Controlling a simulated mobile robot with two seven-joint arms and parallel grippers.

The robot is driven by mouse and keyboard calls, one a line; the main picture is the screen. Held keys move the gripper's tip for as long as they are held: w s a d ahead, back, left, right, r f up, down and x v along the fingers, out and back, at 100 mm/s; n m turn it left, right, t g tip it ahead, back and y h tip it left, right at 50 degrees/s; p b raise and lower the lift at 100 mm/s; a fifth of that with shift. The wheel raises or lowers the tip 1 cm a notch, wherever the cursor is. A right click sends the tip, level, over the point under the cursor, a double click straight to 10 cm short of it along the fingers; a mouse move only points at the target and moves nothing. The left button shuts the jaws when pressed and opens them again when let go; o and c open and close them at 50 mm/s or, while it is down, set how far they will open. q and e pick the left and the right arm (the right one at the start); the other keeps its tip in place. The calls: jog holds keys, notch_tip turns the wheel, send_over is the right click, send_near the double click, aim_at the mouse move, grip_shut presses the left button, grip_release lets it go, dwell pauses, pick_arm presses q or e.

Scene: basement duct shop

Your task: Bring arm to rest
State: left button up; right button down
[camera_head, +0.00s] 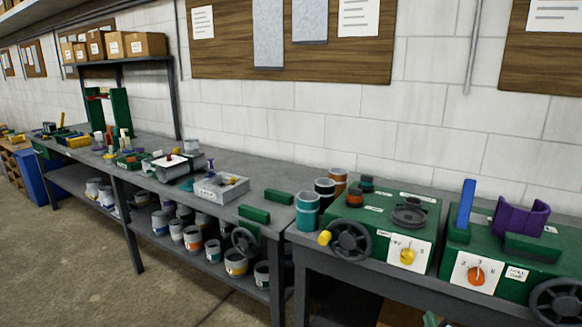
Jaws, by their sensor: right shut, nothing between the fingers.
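The rest of my right arm is out of the picture. My left gripper and left arm are not in view.
Two green machines with handwheels (351,245) and dials (407,254) stand on the right bench (340,262). A blue post (466,204) and a purple cradle (519,217) rise from the right one. Cans (307,212) stand left of them. The floor (75,260) at left is clear.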

jog(key=s+a+f+m+g+y, duration=0.1)
jog(key=s+a+f+m+g, duration=0.1)
jog(key=s+a+f, duration=0.2)
jog(key=s+a+f+m+g+y, duration=0.2)
jog(key=s+f, duration=0.8)
jog(key=s, duration=1)
jog(key=s+a+f+m+g+y, duration=0.2)
jog(key=s+a+f+m, duration=0.2)
jog(key=s+f, duration=0.3)
jog(key=s+a, duration=0.1)
jog(key=s, duration=0.4)
jog(key=shift+a+f, duration=0.2)
jog(key=shift+a, duration=0.15)
